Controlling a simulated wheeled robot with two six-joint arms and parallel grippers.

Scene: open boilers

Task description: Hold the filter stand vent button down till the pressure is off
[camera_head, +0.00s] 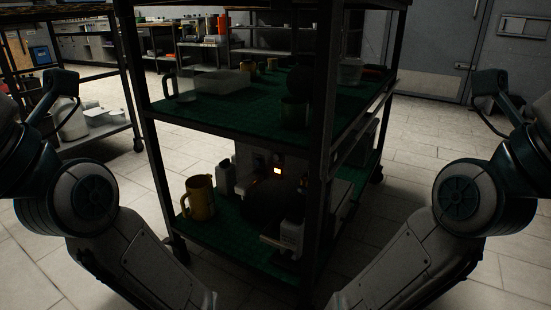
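I cannot tell for sure which of these is the filter stand, and no vent button can be made out in the dim light. My two arms come in from the left and right and bend down towards the bottom edge. Neither gripper shows in the picture.
The rack's dark front post (322,140) rises close to the machine. The upper green shelf (240,118) overhangs it.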

